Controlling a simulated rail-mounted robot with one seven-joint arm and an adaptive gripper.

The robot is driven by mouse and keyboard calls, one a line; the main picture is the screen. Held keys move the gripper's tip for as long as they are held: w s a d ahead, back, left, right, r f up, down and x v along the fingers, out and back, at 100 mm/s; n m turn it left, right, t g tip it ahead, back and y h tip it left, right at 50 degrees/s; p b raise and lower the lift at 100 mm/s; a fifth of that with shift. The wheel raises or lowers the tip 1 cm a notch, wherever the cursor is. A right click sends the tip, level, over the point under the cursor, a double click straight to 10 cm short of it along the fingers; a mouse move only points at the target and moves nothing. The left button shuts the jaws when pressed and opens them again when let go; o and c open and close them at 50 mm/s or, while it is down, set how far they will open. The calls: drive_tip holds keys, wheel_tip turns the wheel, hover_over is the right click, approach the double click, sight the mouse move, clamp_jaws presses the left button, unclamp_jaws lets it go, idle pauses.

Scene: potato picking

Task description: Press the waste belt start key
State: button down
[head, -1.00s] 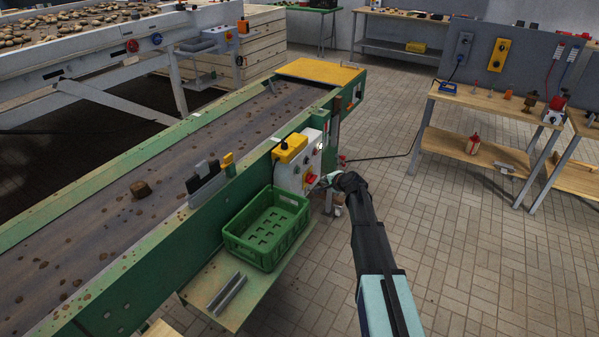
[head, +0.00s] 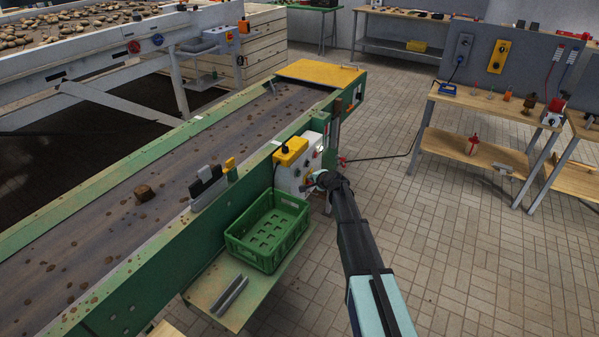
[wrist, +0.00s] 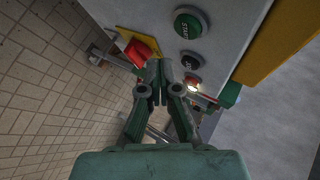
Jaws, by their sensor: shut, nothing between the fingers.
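The control box (head: 288,178) is pale grey with a yellow top unit and is mounted on the side of the green-framed belt. In the wrist view, its face (wrist: 228,22) carries a round green key marked START (wrist: 188,24). A dark round key (wrist: 191,62) sits below it. A red knob (wrist: 140,52) on a yellow plate is to the left. My gripper (wrist: 163,72) is shut and empty, its tips below and left of the green key and close to the panel. I cannot tell whether they touch anything. In the head view my gripper (head: 318,181) is at the box's front.
A green crate (head: 262,240) and a metal channel (head: 230,295) sit on a shelf below the box. A brown lump (head: 144,192) lies on the belt (head: 100,225). A workbench (head: 490,103) stands at the right. The tiled floor between is clear.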

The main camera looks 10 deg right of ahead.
sight(299, 174)
drive_tip(key=shift+w+a, duration=0.7)
drive_tip(key=shift+a, duration=0.25)
drive_tip(key=shift+w+a, duration=0.15)
idle(0.7)
drive_tip(key=shift+w+a, duration=0.1)
drive_tip(key=shift+a, duration=0.05)
